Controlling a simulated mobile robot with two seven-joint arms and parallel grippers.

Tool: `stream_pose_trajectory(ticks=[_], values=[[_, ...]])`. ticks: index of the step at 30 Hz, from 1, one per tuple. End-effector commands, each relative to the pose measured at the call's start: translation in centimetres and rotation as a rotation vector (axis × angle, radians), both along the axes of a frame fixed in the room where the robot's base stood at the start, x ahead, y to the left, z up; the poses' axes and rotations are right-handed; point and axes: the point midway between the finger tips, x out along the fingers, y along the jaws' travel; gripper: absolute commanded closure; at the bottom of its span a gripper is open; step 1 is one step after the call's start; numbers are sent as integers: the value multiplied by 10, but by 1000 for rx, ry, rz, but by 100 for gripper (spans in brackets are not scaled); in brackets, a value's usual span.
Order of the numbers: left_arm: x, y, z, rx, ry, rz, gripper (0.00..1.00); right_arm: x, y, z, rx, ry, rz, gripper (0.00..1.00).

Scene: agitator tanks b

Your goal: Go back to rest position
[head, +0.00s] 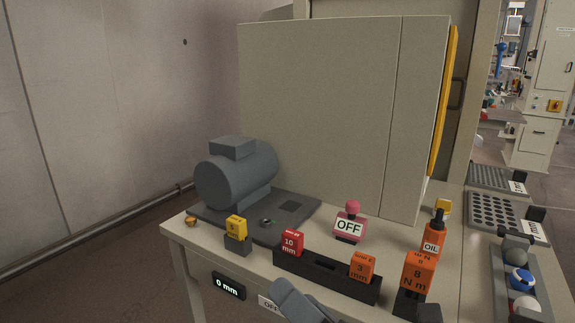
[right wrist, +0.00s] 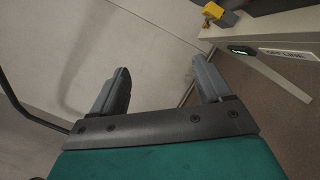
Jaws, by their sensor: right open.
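My right gripper (head: 298,298) shows at the bottom edge of the head view, in front of the workbench (head: 176,232). In the right wrist view its two grey fingers (right wrist: 160,68) are spread apart with only floor and wall seen between them. It is open and empty, off the bench's front edge. My left gripper is not in view.
A large cabinet (head: 320,110) stands behind. Floor at left is clear.

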Motion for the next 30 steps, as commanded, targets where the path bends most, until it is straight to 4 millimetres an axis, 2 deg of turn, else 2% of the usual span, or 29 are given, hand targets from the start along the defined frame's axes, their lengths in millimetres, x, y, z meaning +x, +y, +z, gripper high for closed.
stream_pose_trajectory(ticks=[3,6,11,15,18,24,29,30], values=[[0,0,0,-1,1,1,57,-6,23,23,106,0,29,22],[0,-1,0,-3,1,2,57,8,3,-14,190,190,-23,22],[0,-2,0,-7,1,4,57,21,-31,-71,379,494,-120,22],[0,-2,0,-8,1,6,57,21,-74,-135,599,789,-261,22],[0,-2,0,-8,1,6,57,10,-111,-182,782,987,-393,22],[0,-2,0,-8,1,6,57,-26,-177,-254,1112,1249,-649,22],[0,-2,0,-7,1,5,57,-62,-225,-295,1346,1363,-846,22],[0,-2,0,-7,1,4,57,-58,-211,-291,1395,1365,-821,22]])
